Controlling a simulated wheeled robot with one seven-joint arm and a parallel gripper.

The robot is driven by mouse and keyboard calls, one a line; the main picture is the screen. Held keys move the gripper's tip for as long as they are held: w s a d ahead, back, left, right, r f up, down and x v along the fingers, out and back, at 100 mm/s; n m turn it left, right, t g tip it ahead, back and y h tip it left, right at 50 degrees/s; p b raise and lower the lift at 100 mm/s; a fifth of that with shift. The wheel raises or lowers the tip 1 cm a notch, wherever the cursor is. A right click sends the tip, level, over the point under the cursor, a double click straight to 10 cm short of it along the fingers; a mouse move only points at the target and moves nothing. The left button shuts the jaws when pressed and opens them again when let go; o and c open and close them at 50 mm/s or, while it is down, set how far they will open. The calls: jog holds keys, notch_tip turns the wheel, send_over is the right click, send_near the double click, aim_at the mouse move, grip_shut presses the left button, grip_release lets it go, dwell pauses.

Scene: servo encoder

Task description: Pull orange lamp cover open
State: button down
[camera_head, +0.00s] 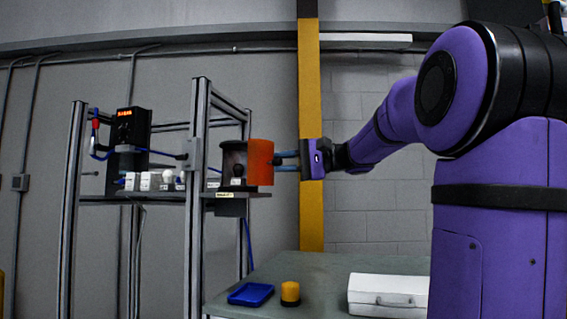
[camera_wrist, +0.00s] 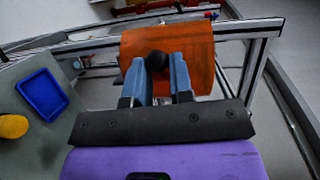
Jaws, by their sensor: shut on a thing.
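The orange lamp cover (camera_head: 260,162) is a curved panel on the right side of a dark housing (camera_head: 234,160) on the rack's shelf. In the wrist view the orange cover (camera_wrist: 200,58) fills the upper middle, with a round black knob (camera_wrist: 157,61) on it. My gripper (camera_head: 276,161) reaches in from the right, level with the cover. In the wrist view my gripper (camera_wrist: 160,72) has its blue fingers on either side of the black knob, shut on it. The fingertips partly hide the cover's lower part, and the cover's hinge is hidden.
A metal frame rack (camera_head: 198,200) carries the shelf. Left of the housing stands a black device (camera_head: 131,128) with a red display. Below, a green table (camera_head: 330,264) holds a blue tray (camera_head: 251,294), a yellow-and-black cylinder (camera_head: 290,293) and a white case (camera_head: 388,294). A yellow post (camera_head: 311,225) stands behind.

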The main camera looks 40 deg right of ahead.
jog(key=shift+d, duration=0.3)
jog(key=c, duration=1.3)
grip_release()
jog(key=shift+w, duration=0.15)
jog(key=v, duration=1)
jog(key=shift+s+d, duration=0.25)
jog(key=shift+s, duration=0.1)
jog(key=shift+r, duration=0.1)
